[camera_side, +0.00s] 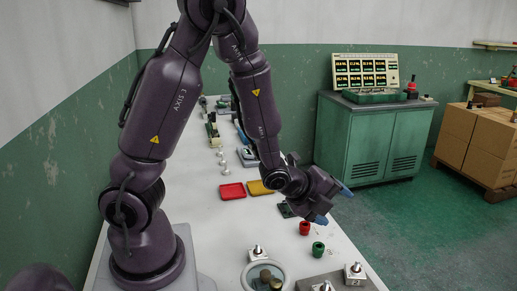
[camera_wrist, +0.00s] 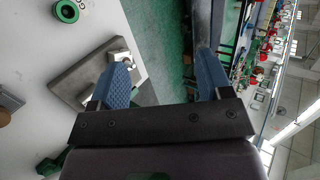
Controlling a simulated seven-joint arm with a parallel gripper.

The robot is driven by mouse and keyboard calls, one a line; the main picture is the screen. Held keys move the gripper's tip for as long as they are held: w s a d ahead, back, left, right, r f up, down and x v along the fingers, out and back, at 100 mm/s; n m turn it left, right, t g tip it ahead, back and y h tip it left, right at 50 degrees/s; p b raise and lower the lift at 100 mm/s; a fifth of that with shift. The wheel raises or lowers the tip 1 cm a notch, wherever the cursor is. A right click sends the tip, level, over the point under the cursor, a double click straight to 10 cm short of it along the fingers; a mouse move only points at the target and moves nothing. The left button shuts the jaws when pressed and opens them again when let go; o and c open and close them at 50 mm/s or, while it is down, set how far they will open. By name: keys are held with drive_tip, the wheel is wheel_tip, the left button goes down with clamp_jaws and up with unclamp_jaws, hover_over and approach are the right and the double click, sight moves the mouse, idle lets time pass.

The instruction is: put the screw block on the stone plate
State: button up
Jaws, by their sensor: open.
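The grey stone plate (camera_side: 340,284) lies at the near right end of the table. A pale block with an upright screw (camera_side: 355,272) is on it, and a similar block (camera_side: 325,286) is at the lower picture edge, partly cut off. Another screw block (camera_side: 257,253) stands farther back, beside a round dish. My gripper (camera_side: 332,205) is open and empty, in the air near the table's right edge. In the wrist view the plate (camera_wrist: 72,84) shows at left with a metallic block (camera_wrist: 119,50), partly hidden behind one blue finger of my gripper (camera_wrist: 163,65).
A red cup (camera_side: 304,228) and a green cup (camera_side: 318,249) stand near the plate. A round dish (camera_side: 246,281) holds brown pieces. Red (camera_side: 232,191) and yellow (camera_side: 260,188) trays lie farther back. A green cabinet (camera_side: 365,145) stands beyond the table.

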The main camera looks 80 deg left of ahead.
drive_tip(key=s+d+r+n+g, duration=0.2)
drive_tip(key=s+r+n, duration=0.6)
drive_tip(key=n, duration=0.1)
drive_tip(key=s+d+r+n+g+h, duration=0.1)
drive_tip(key=s+d+r+n+g, duration=0.1)
drive_tip(key=s+r+n, duration=0.6)
drive_tip(key=shift+s+d+r+n+g, duration=0.4)
drive_tip(key=shift+s+r+g, duration=0.15)
drive_tip(key=shift+s, duration=0.2)
